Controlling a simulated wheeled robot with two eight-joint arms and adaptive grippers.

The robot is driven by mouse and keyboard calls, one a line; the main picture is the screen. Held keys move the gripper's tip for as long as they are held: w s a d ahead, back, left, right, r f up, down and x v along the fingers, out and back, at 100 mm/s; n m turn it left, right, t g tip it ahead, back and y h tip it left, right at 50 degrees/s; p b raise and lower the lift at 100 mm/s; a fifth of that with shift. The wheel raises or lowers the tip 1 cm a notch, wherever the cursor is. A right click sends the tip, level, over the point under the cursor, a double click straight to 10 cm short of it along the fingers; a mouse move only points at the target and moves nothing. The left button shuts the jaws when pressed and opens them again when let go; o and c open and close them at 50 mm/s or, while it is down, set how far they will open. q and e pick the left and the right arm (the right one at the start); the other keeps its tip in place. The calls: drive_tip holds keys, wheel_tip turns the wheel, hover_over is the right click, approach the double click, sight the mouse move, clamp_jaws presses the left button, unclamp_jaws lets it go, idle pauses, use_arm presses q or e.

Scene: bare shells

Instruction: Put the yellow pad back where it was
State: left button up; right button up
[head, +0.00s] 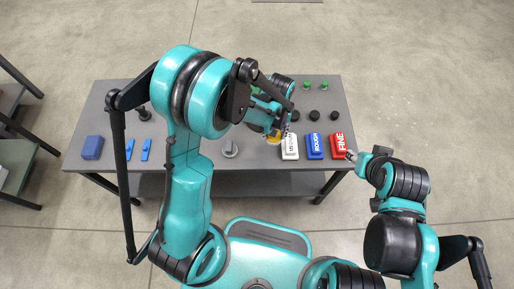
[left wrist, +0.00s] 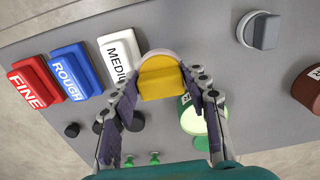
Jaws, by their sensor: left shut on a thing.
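The yellow pad (left wrist: 162,78) is between the fingers of my left gripper (left wrist: 162,90) in the left wrist view, with a pale round edge showing behind it. In the head view only a bit of the yellow pad (head: 273,139) shows beneath my left gripper (head: 275,128), just left of the white MEDIUM block (head: 289,148). The left gripper is shut on the pad, low over the table; whether the pad touches the table is unclear. My right gripper (head: 351,156) is by the table's front right corner, too small to tell its opening.
The blue ROUGH block (head: 314,147) and red FINE block (head: 338,147) stand right of MEDIUM. A grey knobbed piece (head: 230,149) is left of the pad. A green-and-white can (left wrist: 190,115) is close to the left fingers. A blue block (head: 92,148) sits far left on the grey table (head: 190,163).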

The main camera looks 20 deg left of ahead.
use_arm(q)
drive_tip(key=a+f, duration=0.1)
drive_tip(key=a, duration=0.1)
drive_tip(key=s+a+f+b, duration=0.1)
drive_tip(key=a, duration=0.1)
drive_tip(key=s+a+f+b, duration=0.1)
drive_tip(key=f, duration=0.1)
drive_tip(key=shift+s+a, duration=0.25)
drive_tip(key=shift+a, duration=0.15)
drive_tip(key=shift+f+b, duration=0.9)
drive_tip(key=shift+f, duration=0.95)
drive_tip(key=shift+f, duration=0.2)
drive_tip(key=o, duration=1.2)
drive_tip(key=shift+r, duration=0.1)
